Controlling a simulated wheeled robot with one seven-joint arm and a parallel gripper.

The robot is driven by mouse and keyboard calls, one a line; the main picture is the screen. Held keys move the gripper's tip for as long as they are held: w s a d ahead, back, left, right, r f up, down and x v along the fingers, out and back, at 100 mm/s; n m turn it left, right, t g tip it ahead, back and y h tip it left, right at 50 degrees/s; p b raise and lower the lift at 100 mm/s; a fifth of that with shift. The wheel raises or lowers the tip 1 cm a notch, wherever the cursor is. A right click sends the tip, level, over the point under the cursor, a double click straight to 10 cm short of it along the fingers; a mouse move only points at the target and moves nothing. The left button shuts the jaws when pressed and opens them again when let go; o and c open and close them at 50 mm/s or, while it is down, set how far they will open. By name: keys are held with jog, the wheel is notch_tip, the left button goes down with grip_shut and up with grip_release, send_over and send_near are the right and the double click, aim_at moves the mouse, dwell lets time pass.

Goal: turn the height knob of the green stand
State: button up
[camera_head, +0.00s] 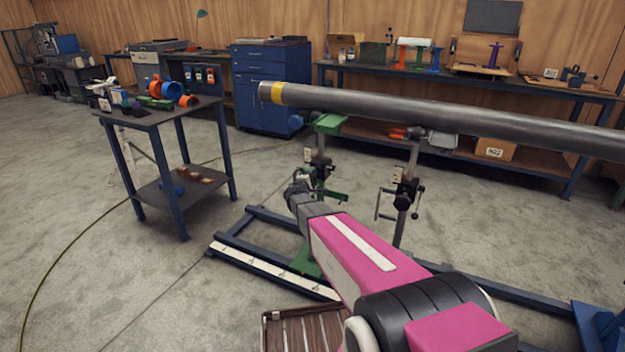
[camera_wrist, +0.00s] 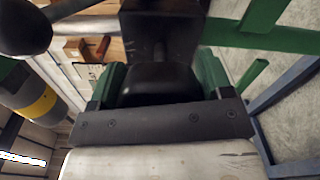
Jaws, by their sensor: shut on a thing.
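The green stand (camera_head: 328,124) holds up the end of the long grey pipe (camera_head: 420,110), near its yellow band. Black clamp parts sit partway down the stand's post. My gripper (camera_head: 299,187) is at the left of these parts, at the end of my pink arm. In the wrist view, my gripper (camera_wrist: 152,92) is shut on a dark rounded knob (camera_wrist: 150,78), which sits against a black block (camera_wrist: 160,28). Much of the knob is hidden by the gripper. Green bars of the stand (camera_wrist: 262,35) show at the right there.
A second stand (camera_head: 404,190) with a black handle is to the right under the pipe. Blue floor rails (camera_head: 262,268) run below. A small table (camera_head: 150,117) with colored parts stands at the left. A slatted crate (camera_head: 300,332) is at the bottom. Floor between table and rails is clear.

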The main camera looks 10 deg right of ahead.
jog(key=shift+n, duration=1.3)
jog(key=o, duration=0.9)
jog(key=shift+a, duration=0.1)
jog(key=v, duration=1)
jog(key=shift+s+a, duration=0.2)
jog(key=shift+s, duration=0.15)
